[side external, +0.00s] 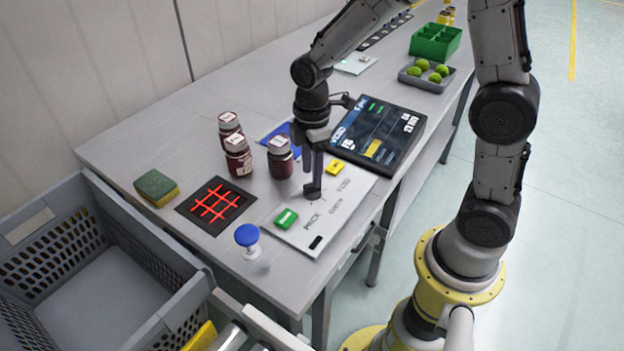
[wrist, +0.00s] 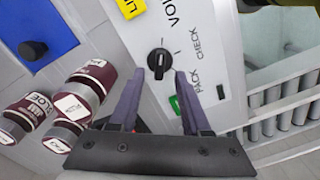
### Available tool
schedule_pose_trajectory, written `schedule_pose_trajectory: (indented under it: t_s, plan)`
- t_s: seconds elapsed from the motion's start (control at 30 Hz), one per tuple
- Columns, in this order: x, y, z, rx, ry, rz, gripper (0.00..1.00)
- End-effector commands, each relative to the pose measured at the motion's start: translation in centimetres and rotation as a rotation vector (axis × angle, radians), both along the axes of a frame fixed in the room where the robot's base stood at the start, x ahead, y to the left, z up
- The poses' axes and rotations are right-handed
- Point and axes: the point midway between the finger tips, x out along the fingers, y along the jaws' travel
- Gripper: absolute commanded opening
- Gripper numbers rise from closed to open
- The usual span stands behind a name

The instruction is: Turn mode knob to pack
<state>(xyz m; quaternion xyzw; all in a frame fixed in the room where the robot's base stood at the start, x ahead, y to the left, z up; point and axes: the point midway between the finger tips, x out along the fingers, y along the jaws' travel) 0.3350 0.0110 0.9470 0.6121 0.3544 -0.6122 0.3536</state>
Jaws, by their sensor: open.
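The black mode knob (wrist: 159,62) has a pale pointer line and sits on a light grey panel (wrist: 210,60). The panel bears the words VOID, CHECK and PACK. The pointer runs roughly up and down in the wrist view; I cannot tell for certain which word it marks. My gripper (wrist: 158,76) is open, with one finger to each side of the knob in that picture. Contact with it cannot be told. In the side view my gripper (side external: 312,189) is low over the panel (side external: 345,205) and mostly hides the knob.
A green button (side external: 286,218) and a yellow button (side external: 335,167) flank the gripper. Several dark jars (side external: 238,157) stand close to its left. A tilted display (side external: 378,135) is behind right.

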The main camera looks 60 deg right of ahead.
Motion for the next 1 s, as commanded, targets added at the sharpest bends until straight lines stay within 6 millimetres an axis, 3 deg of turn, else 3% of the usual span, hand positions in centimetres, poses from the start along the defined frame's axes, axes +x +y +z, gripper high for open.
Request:
schedule_pose_trajectory:
  t_s: [0.23, 0.6, 0.63, 0.9, 1.0]
  plan:
    - [0.0, 0.0, -3.0, 0.0, 0.001, 0.0, 0.47]
    - [0.0, 0.0, -3.5, 0.001, -0.003, 0.0, 0.47]
    - [0.0, 0.0, -3.5, 0.0, -0.002, 0.0, 0.46]
    - [0.0, 0.0, -3.5, 0.0, -0.001, 0.0, 0.0]
    - [0.0, 0.0, -3.5, 0.0, -0.001, 0.0, 0.0]
